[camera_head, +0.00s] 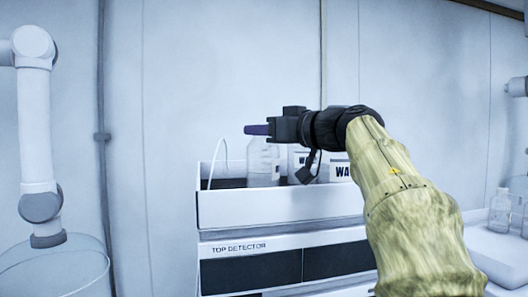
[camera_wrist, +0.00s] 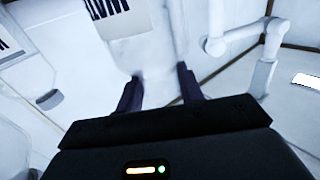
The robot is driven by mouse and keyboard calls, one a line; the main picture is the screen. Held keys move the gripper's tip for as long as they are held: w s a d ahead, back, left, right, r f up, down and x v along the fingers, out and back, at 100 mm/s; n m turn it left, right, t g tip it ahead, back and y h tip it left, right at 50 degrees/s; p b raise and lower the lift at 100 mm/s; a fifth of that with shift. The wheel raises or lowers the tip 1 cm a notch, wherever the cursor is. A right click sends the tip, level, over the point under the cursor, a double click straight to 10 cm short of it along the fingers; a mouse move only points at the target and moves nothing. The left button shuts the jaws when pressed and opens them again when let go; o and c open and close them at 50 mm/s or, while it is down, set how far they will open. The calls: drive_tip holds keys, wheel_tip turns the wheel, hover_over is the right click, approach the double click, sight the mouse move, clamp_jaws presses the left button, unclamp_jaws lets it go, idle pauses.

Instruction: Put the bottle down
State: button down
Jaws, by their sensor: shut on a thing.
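A clear white bottle (camera_head: 262,162) stands upright at the open top tray (camera_head: 280,209) of the stack marked "TOP DETECTOR". Its base is hidden behind the tray's front wall, so I cannot tell whether it touches the tray floor. My gripper (camera_head: 257,130) reaches in from the right and is shut on the bottle at its neck. In the wrist view the two dark purple fingers (camera_wrist: 158,88) show apart, with a pale, blurred area between them.
White bottles labelled "WA" (camera_head: 341,170) stand in the same tray, right of the held bottle and close under my wrist. A thin tube (camera_head: 212,163) arches at the tray's left. Another white robot arm (camera_head: 36,130) stands far left. More bottles (camera_head: 500,212) stand at the right.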

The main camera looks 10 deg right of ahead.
sight(276, 151)
drive_tip(key=shift+f, duration=0.2)
drive_tip(key=shift+f, duration=1.9)
drive_tip(key=c, duration=0.9)
unclamp_jaws()
drive_tip(key=b+v, duration=0.3)
drive_tip(key=v, duration=0.9)
drive_tip(key=shift+b, duration=0.4)
